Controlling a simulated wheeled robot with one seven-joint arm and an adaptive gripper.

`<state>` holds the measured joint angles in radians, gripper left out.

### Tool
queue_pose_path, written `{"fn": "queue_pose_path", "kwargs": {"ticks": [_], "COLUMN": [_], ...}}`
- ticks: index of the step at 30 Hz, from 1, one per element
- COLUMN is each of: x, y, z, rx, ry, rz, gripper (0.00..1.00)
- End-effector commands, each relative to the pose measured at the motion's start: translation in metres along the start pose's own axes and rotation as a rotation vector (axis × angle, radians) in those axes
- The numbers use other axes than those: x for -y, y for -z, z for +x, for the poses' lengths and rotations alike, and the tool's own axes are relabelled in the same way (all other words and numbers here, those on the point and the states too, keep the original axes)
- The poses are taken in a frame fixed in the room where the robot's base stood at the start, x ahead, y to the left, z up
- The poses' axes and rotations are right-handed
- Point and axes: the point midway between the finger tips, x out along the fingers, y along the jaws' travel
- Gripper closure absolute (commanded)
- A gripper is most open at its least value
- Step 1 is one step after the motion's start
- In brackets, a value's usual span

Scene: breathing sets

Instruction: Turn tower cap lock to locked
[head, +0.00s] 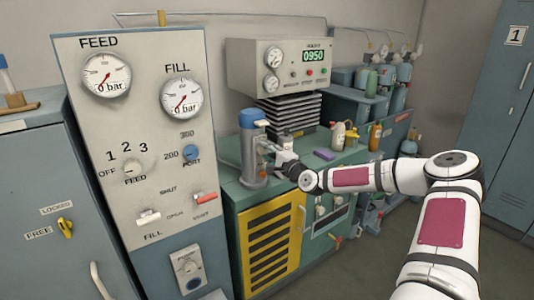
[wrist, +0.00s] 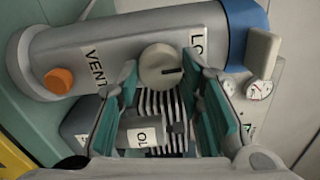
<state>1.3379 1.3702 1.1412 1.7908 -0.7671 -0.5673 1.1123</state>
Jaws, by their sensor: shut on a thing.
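The tower is a grey upright cylinder (head: 254,160) with a blue cap (head: 252,118) on the bench in the head view. In the wrist view the tower (wrist: 120,45) lies sideways, its blue cap (wrist: 248,25) at the right. A round pale knob (wrist: 158,66), likely the cap lock, sits on its side with a dark mark pointing right. A "VENT" label is on its left, a label starting "LO" on its upper right, partly hidden. My gripper (wrist: 162,68) is shut on the knob, one finger at each side. In the head view my gripper (head: 284,164) hides the knob.
An orange knob (wrist: 59,81) is on the tower's other end. A gauge panel (head: 140,150) stands left of the tower. Bottles (head: 338,134) and a purple block (head: 324,154) are on the bench to the right. A yellow lever (head: 65,228) on the left cabinet has LOCKED and FREE labels.

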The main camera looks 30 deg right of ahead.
Motion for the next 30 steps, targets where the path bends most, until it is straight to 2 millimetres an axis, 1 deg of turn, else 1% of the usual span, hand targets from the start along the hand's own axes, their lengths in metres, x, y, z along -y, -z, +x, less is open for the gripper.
{"fn": "queue_pose_path", "kwargs": {"ticks": [6, 20, 21, 23, 24, 30], "x": [-0.0009, -0.001, -0.0011, -0.001, -0.0009, -0.0006], "y": [0.0011, 0.0012, 0.0012, 0.0011, 0.001, 0.0005], "z": [-0.0003, -0.0005, -0.0005, -0.0004, -0.0004, -0.0002], "rx": [-0.002, -0.002, -0.002, -0.002, -0.002, -0.001], "ry": [-0.001, -0.002, -0.002, -0.001, -0.001, -0.001], "rz": [0.056, 0.068, 0.068, 0.068, 0.067, 0.066], "gripper": [0.94, 0.94, 0.64, 0.5, 0.46, 0.46]}}
